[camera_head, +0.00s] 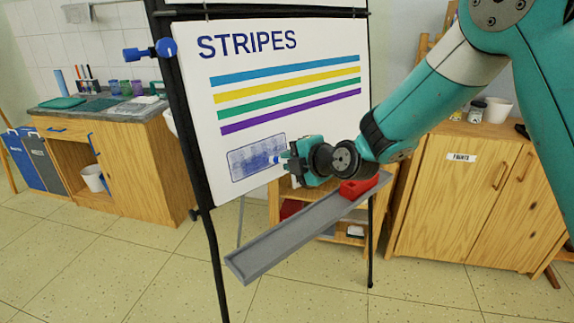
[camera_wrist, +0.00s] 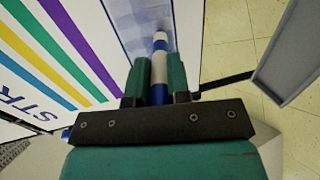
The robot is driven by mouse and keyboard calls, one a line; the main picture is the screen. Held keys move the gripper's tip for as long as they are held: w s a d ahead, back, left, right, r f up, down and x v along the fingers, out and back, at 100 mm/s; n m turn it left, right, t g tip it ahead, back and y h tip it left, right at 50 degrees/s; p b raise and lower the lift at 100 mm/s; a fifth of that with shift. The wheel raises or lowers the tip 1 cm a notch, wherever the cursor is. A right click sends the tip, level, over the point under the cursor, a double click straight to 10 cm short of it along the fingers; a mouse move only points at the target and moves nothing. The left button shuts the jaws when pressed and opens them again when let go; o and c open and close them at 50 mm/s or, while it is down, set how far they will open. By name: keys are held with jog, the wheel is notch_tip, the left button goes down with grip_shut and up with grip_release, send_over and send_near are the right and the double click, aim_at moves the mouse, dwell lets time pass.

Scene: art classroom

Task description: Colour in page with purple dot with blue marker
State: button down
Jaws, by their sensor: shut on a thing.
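A white page (camera_head: 215,55) on an easel reads "STRIPES" above blue, yellow, green and purple stripes; it also shows in the wrist view (camera_wrist: 70,20). No purple dot is visible on it. Below the stripes is a box (camera_head: 243,160) filled with pale blue colouring, also seen in the wrist view (camera_wrist: 132,18). My gripper (camera_head: 285,159) is at the right end of this box, shut on a blue and white marker (camera_wrist: 159,66). The marker points at the page; whether its tip touches cannot be told.
A grey easel tray (camera_head: 275,245) slopes below the page, with a red block (camera_head: 358,188) at its right end. A wooden cabinet (camera_head: 450,200) stands to the right. A sink counter (camera_head: 100,112) is at the left. The floor in front is clear.

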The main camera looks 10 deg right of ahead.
jog(key=shift+w+d, duration=0.1)
jog(key=shift+d, duration=0.05)
jog(key=shift+w+d+b, duration=0.65)
jog(key=shift+d, duration=0.05)
jog(key=shift+w+d, duration=0.1)
jog(key=shift+w+d+b, duration=0.45)
jog(key=shift+d+b, duration=0.2)
jog(key=shift+d, duration=0.05)
jog(key=shift+d, duration=0.15)
